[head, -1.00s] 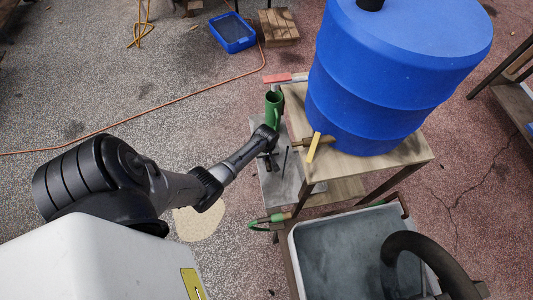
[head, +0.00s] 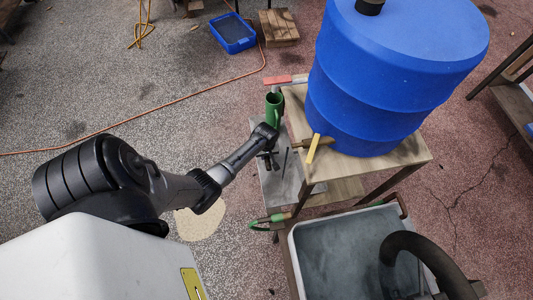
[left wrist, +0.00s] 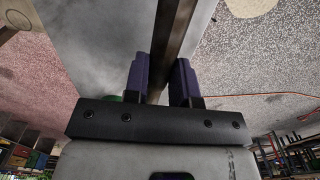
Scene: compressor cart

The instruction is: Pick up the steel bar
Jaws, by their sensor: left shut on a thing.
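The steel bar (left wrist: 174,32) shows in the left wrist view as a long, dark brownish bar. It runs from the top edge down between the two finger pads of my left gripper (left wrist: 160,82). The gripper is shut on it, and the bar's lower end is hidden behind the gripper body. In the head view my left gripper (head: 268,158) is over the grey plate beside the wooden stand. The bar cannot be made out clearly there.
A green cup-like vessel (head: 274,106) is just beyond my left gripper. A large blue barrel (head: 375,80) stands on the wooden stand (head: 395,158) to the right. A grey plate (head: 280,187) lies below the gripper. A grey basin (head: 345,255) is in front.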

